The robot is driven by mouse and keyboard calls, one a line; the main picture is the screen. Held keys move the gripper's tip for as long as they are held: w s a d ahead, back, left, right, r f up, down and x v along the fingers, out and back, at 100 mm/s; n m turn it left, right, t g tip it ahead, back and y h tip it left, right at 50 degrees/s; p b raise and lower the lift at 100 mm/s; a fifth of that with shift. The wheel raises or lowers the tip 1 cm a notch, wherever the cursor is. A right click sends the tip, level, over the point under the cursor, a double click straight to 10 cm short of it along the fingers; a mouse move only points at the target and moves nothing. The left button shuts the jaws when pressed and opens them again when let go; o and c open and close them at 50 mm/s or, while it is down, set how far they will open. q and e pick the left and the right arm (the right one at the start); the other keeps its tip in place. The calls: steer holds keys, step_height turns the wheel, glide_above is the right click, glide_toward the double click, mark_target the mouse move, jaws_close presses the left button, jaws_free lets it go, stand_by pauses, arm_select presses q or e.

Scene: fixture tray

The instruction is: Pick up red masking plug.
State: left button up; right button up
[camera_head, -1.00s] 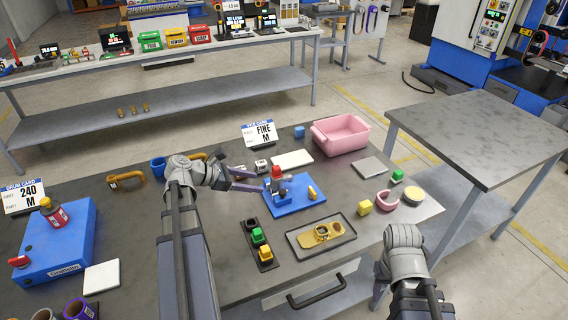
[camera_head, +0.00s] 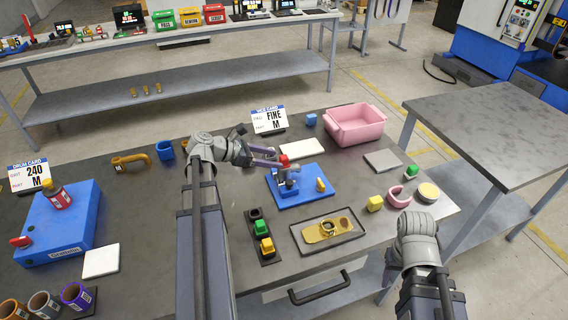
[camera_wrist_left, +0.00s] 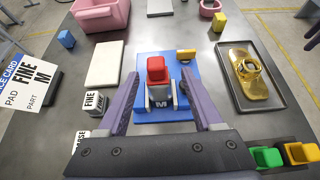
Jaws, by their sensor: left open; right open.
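The red masking plug (camera_head: 284,160) sits on top of a grey and blue fixture on a blue plate (camera_head: 305,199). In the left wrist view the plug (camera_wrist_left: 156,69) is upright near the middle, above a block marked M. My left gripper (camera_head: 272,157) is open, beside the plug in the head view. In the left wrist view its two purple fingers (camera_wrist_left: 160,82) point toward the fixture, one on each side of the plug's line. My right gripper (camera_head: 389,268) is mostly hidden by its wrist, low at the table's front edge, away from the plug.
A yellow peg (camera_head: 320,185) stands on the plate. A dark tray (camera_head: 301,243) with a gold part lies in front. A block holder (camera_head: 255,214) is front left, a white pad (camera_head: 303,148) behind, and a pink bin (camera_head: 355,125) at the back right.

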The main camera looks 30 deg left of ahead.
mark_target(280, 157)
arm_select(q)
steer(key=b+x, duration=0.1)
steer(key=x, duration=0.1)
steer(key=b+x, duration=0.1)
steer(key=x, duration=0.2)
steer(key=shift+w+a+r, duration=0.15)
steer(key=shift+w+r, duration=0.05)
steer(key=shift+w, duration=0.05)
jaws_close()
